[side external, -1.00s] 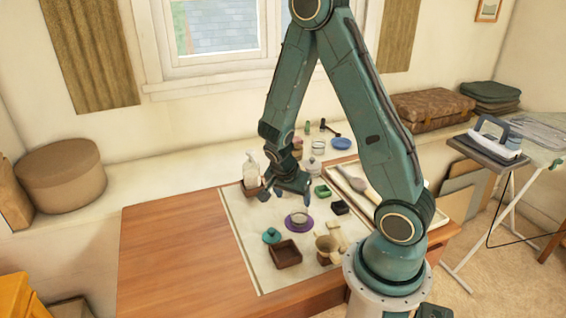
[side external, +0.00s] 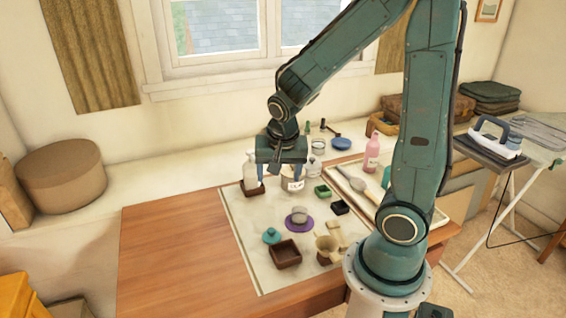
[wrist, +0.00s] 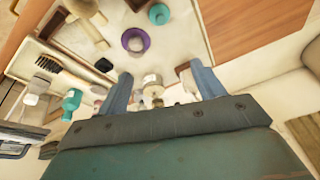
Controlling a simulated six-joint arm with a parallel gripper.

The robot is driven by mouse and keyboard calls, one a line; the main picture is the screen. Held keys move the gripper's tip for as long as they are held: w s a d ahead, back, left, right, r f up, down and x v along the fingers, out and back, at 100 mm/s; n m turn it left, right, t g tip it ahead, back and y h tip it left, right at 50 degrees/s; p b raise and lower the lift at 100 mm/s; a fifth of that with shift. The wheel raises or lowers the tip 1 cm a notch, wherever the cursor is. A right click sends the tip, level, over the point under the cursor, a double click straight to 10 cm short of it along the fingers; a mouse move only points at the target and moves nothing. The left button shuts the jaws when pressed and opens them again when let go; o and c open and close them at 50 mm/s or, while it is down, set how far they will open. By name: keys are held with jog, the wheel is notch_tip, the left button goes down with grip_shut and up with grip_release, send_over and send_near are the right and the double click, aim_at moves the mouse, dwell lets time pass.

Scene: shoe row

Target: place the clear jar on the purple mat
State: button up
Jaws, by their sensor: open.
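My gripper (side external: 281,182) is open, pointing down over the back part of the pale work sheet. A small pale jar (side external: 293,184) with a label stands at its right finger in the side view. In the wrist view this jar (wrist: 152,82) shows between the two fingers, with space on both sides. I cannot tell whether its walls are clear. The round purple mat (side external: 290,228) lies on the sheet nearer the front, apart from my gripper. A small greyish rounded object (side external: 299,215) sits on it. The mat also shows at the top of the wrist view (wrist: 126,37).
A teal lidded item (side external: 271,236) and a brown square tray (side external: 285,254) lie in front. A green box (side external: 322,191) and black box (side external: 340,207) are to the right. A pump bottle (side external: 251,170) stands left of my gripper. The wooden table's left side is clear.

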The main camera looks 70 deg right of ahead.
jog(key=s+a+r+n+t+y, duration=0.3)
jog(key=s+a+r+n, duration=0.7)
jog(key=r+n, duration=0.2)
jog(key=shift+a+r+n, duration=0.2)
jog(key=shift+r+n, duration=0.2)
jog(key=shift+r, duration=0.4)
